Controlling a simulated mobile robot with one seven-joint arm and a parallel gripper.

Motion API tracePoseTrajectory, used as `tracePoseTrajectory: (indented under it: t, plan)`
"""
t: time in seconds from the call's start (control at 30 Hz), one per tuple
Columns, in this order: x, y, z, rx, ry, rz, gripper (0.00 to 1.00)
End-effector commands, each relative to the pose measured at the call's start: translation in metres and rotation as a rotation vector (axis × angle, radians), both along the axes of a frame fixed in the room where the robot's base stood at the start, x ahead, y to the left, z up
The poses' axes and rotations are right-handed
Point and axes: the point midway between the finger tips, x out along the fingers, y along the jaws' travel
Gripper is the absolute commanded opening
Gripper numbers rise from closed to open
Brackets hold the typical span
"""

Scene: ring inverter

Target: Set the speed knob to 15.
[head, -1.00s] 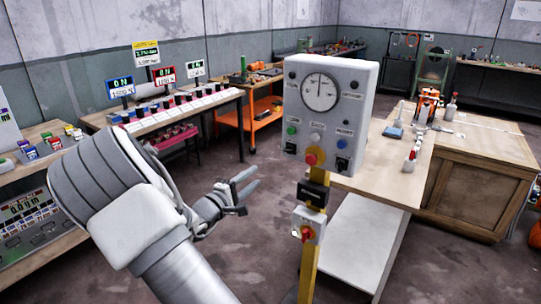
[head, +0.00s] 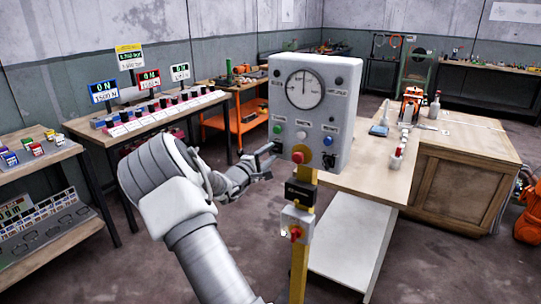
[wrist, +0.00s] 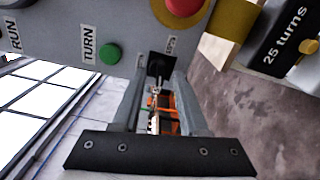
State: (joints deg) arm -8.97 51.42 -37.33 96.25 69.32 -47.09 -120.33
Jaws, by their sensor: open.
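A grey control box (head: 322,115) on a yellow post carries a round dial gauge (head: 305,88), coloured buttons and black knobs. My gripper (head: 270,153) is at the box's lower left, over the left black knob, which it mostly hides in the head view. In the wrist view, that black knob (wrist: 160,66) lies between the tips of my open gripper (wrist: 161,79); I cannot tell whether the fingers touch it. Its label is partly hidden and unreadable. A second black knob (head: 329,161) is at the lower right of the panel. I cannot read which is the speed knob.
A red mushroom button (head: 298,157) is close to the right of my gripper. A green button (wrist: 109,53) is beside the knob. A black "25 turns" box (wrist: 285,45) and a small box with a red switch (head: 296,222) are lower on the post.

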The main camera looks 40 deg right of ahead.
Motion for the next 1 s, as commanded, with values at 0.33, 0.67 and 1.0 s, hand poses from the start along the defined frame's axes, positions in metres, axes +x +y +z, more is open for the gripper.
tracePoseTrajectory:
  t: [0.33, 0.67, 1.0]
  plan:
    - [0.0034, -0.0077, -0.0003, 0.000, 0.002, 0.001, 0.42]
    - [0.0033, -0.0075, -0.0001, 0.000, 0.001, 0.001, 0.00]
    - [0.0033, -0.0075, 0.0002, 0.002, -0.004, 0.001, 0.00]
